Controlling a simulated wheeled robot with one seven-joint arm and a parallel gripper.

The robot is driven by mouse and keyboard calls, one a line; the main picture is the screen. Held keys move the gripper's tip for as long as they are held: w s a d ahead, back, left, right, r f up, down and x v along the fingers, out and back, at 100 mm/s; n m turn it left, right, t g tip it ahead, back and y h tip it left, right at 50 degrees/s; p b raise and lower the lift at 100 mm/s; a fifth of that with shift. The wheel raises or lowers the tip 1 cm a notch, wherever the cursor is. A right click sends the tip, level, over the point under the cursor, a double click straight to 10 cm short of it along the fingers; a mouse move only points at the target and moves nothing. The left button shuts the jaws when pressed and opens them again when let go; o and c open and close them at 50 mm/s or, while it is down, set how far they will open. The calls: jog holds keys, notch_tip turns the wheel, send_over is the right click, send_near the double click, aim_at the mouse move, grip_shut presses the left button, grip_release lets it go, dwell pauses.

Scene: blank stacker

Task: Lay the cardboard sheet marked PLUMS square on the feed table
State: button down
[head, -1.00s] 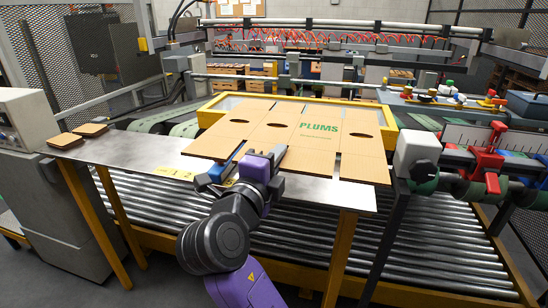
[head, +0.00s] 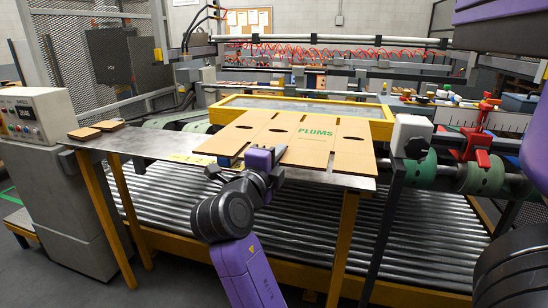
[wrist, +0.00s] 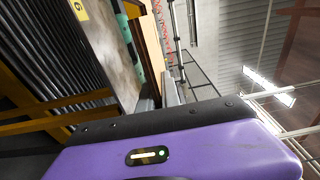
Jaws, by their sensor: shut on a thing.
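The cardboard sheet marked PLUMS (head: 296,152) is a flat tan blank with green lettering, oval hand holes and slots. In the head view it lies over the right part of the grey metal feed table (head: 150,146), its far edge near the yellow frame. My gripper (head: 262,158) is at the sheet's near edge, shut on it there. The fingertips are partly hidden, and I cannot tell how much of the sheet rests flat. In the wrist view the sheet shows edge-on as a narrow tan strip (wrist: 152,40) beside the table.
Two small brown pads (head: 96,129) lie on the table's left end. A yellow-framed panel (head: 300,108) stands behind the sheet. A white block (head: 411,136) and a red clamp (head: 476,146) are at the right. A roller conveyor (head: 170,205) runs below. The table's left-middle is clear.

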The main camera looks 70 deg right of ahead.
notch_tip(320, 180, down, 10)
jog(key=b, duration=0.2)
jog(key=shift+d+r, duration=0.2)
jog(key=shift+d, duration=0.25)
jog(key=shift+w, duration=0.1)
dwell(0.5)
